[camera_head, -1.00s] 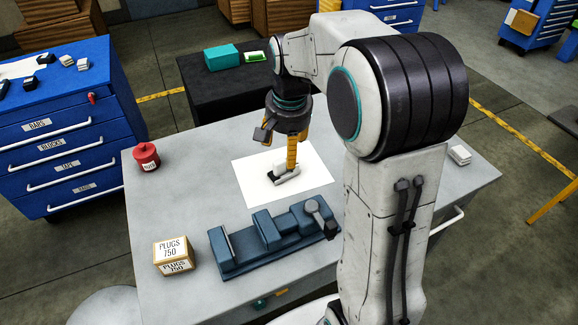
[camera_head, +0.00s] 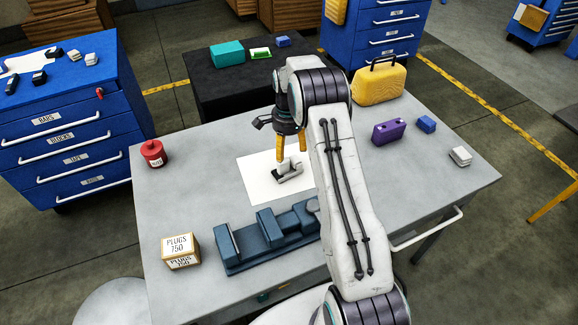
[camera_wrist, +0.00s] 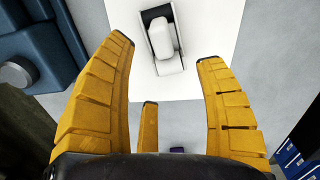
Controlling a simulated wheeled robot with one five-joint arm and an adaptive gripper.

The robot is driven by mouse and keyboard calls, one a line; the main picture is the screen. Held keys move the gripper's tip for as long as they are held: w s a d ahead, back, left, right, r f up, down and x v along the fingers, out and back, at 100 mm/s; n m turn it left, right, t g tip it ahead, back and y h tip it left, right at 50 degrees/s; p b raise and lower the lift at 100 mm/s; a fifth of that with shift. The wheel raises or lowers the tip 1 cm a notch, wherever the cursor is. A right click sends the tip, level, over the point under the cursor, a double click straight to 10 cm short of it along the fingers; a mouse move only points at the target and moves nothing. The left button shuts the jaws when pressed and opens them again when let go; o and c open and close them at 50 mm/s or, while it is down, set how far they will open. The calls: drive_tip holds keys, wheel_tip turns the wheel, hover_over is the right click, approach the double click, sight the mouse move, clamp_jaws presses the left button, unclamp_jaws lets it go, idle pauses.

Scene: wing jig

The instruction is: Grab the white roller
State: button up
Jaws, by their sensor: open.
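The white roller (camera_wrist: 162,36) lies in a small grey and black holder (camera_wrist: 168,68) on a white sheet, seen at the top centre of the wrist view. In the head view the roller (camera_head: 283,168) is small and partly covered by my gripper. My gripper (camera_head: 292,158) has its yellow fingers pointing down over the holder. In the wrist view the gripper (camera_wrist: 166,50) is open, with the roller between and just beyond the fingertips. No finger visibly touches it. The exact height of the fingertips over the roller is hard to tell.
A blue jig block (camera_head: 265,240) stands in front of the white sheet (camera_head: 257,182). A plugs box (camera_head: 181,252) and red can (camera_head: 153,153) are to the left. A purple case (camera_head: 389,132), blue block (camera_head: 427,124) and yellow case (camera_head: 379,82) stand right. The left table middle is clear.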

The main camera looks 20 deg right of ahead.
sight(288, 160)
drive_tip(key=shift+d+f+p, duration=0.1)
drive_tip(key=shift+f+p, duration=1)
drive_tip(key=shift+f, duration=1.8)
clamp_jaws()
